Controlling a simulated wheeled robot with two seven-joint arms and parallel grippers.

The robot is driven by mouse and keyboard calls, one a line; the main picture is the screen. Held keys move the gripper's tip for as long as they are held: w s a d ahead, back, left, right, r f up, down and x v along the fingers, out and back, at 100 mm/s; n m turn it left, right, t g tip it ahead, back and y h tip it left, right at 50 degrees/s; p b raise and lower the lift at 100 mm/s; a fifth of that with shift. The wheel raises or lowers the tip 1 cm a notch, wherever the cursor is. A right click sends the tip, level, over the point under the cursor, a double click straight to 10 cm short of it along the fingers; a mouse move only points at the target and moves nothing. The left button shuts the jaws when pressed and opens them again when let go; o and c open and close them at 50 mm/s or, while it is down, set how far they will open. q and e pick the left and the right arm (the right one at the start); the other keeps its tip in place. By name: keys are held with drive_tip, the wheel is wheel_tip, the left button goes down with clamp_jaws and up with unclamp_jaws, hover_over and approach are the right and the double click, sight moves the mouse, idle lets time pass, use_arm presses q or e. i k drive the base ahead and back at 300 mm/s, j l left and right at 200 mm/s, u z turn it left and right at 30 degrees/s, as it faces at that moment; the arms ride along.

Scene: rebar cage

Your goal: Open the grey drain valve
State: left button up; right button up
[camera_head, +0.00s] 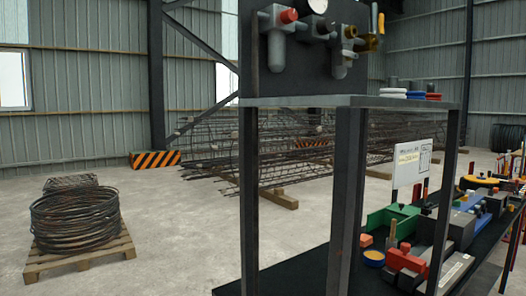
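A dark upright panel (305,75) stands on a grey shelf at the top centre of the head view. It carries a grey bowl-shaped unit (276,50) with a red knob (288,16), and a second grey unit (340,62) to its right. A round white gauge (316,5) is cut by the top edge. A brass-yellow fitting (367,43) sits at the panel's right side. I cannot tell which grey part is the drain valve, or whether it is open. Neither of my grippers is in view.
The shelf (345,101) stands on dark posts (345,200) and holds coloured discs (415,94). A crowded dark bench (300,275) lies below and right. A pallet (80,258) with coiled wire (75,218) stands left. Rebar cages (215,140) lie behind. The floor between is clear.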

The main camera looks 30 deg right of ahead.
sight(344, 54)
drive_tip(key=i+j+z, duration=0.1)
drive_tip(key=z, duration=0.3)
drive_tip(key=j+z, duration=0.2)
drive_tip(key=z, duration=0.2)
drive_tip(key=i+j+z, duration=0.1)
drive_tip(key=z, duration=0.25)
drive_tip(key=j+z, duration=1.15)
